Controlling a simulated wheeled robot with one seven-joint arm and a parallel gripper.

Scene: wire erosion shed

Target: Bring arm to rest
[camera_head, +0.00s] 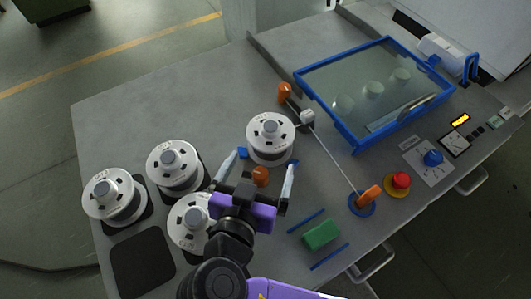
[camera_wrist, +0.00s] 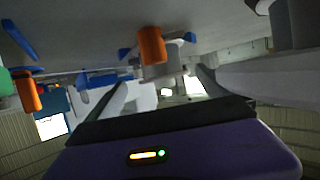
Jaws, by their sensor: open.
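My gripper (camera_head: 261,177) is purple and black with two pale fingers. In the head view it is held over the grey bench, with its fingers spread apart on either side of an orange knob (camera_head: 261,176). Nothing shows clasped between them. A white spool (camera_head: 270,136) sits just beyond the fingertips. In the wrist view the orange knob (camera_wrist: 152,45) shows ahead, between the two fingers (camera_wrist: 165,85). I cannot tell whether a finger touches anything. My arm partly hides another white spool (camera_head: 190,222).
Two more white spools (camera_head: 113,196) (camera_head: 174,166) stand on the left, by an empty dark pad (camera_head: 142,262). A blue-framed clear box (camera_head: 350,140), a red button (camera_head: 401,180), an orange handle (camera_head: 369,194) and a green block (camera_head: 321,234) occupy the right side. The bench's far left is clear.

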